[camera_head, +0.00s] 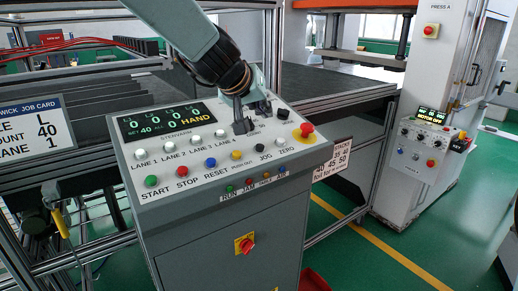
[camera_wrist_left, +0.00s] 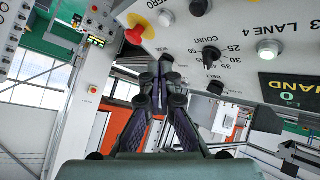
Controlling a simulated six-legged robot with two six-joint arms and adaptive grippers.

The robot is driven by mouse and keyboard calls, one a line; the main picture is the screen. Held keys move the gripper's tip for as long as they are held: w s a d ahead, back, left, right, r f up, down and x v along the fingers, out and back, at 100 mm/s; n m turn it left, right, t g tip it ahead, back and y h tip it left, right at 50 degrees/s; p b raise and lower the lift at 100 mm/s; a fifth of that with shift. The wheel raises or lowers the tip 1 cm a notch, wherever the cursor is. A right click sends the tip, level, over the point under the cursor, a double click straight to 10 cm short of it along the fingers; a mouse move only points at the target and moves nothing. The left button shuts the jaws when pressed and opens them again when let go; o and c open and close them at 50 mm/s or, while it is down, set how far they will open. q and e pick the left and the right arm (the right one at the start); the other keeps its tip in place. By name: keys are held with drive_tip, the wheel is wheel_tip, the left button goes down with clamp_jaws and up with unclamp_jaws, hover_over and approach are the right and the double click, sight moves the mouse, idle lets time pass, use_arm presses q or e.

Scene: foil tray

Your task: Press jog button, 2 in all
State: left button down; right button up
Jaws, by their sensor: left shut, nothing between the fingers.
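The jog button (camera_head: 260,148) is a small black button above the JOG label on the sloping grey control panel (camera_head: 205,190). My left gripper (camera_head: 250,116) hangs over the upper right part of the panel, behind the jog button and apart from it. Its fingers are shut and empty. My right gripper is not in view.
A red mushroom button (camera_head: 307,130) stands at the panel's right, beside the zero button (camera_head: 279,141). A yellow push-out button (camera_head: 236,155) is left of jog. A black count knob (camera_wrist_left: 211,55) stands close to my fingers. The display (camera_head: 167,120) reads HAND.

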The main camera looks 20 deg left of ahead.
sight(260, 147)
use_arm(q)
drive_tip(key=f+b, duration=0.1)
drive_tip(key=f, duration=0.1)
drive_tip(key=f+b, duration=0.2)
drive_tip(key=w+a+f+b, duration=0.1)
drive_tip(key=f, duration=0.1)
drive_tip(key=shift+w+f, duration=0.1)
drive_tip(key=shift+f, duration=0.1)
drive_tip(key=shift+w+a+f+b, duration=0.1)
drive_tip(key=shift+a+f+b, duration=0.15)
drive_tip(key=shift+f+b, duration=0.15)
drive_tip(key=shift+d+r, duration=0.2)
drive_tip(key=shift+d, duration=0.1)
drive_tip(key=shift+a, duration=0.25)
drive_tip(key=shift+d, duration=0.2)
drive_tip(key=shift+a, duration=0.2)
drive_tip(key=shift+d+f, duration=0.1)
